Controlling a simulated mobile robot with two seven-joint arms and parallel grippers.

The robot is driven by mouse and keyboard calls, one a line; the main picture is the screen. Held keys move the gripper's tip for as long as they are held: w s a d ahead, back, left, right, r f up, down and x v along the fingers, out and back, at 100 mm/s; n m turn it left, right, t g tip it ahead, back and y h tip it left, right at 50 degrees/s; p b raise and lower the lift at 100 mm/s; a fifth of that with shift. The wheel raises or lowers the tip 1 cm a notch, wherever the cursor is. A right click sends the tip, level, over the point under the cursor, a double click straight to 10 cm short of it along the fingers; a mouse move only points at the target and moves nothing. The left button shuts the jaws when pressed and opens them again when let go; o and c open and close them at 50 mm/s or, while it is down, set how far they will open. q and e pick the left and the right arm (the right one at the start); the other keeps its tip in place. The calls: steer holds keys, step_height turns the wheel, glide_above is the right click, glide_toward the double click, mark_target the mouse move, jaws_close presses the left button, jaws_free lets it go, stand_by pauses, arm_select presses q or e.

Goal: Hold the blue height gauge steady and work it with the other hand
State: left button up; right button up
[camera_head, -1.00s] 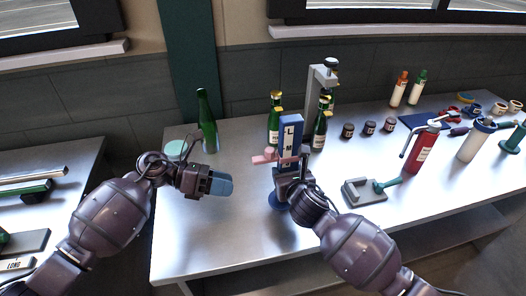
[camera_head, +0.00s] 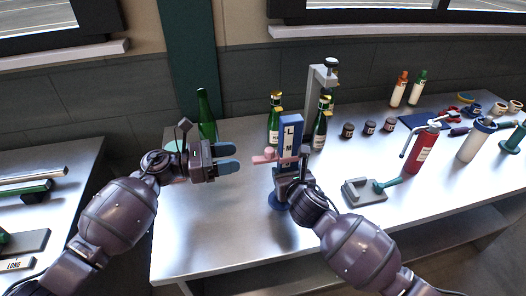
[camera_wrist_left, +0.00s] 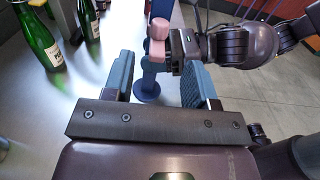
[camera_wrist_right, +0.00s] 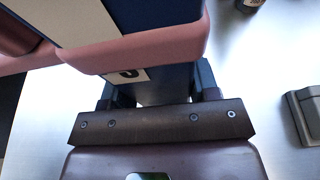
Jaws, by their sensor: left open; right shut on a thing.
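The blue height gauge (camera_head: 291,131) stands upright on the table on a round blue base, with white letter panels and a pink slider (camera_head: 268,158) sticking out to the left. My right gripper (camera_head: 290,178) is shut on the gauge's column below the slider; the right wrist view shows the column (camera_wrist_right: 165,84) between its fingers and the slider (camera_wrist_right: 150,48) close above. My left gripper (camera_head: 232,157) is open and empty, a short way left of the slider. In the left wrist view the slider (camera_wrist_left: 157,38) appears beyond and between the open fingers.
Green bottles (camera_head: 275,119) stand behind the gauge and one more (camera_head: 206,117) behind my left gripper. A grey stand (camera_head: 318,85) rises behind. A grey block with a teal handle (camera_head: 364,191) and a red cylinder (camera_head: 422,150) are to the right.

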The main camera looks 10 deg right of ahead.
mark_target(263, 157)
arm_select(q)
steer(key=d, duration=0.8)
steer(key=shift+w+d, duration=0.15)
steer(key=shift+d, duration=0.1)
jaws_close()
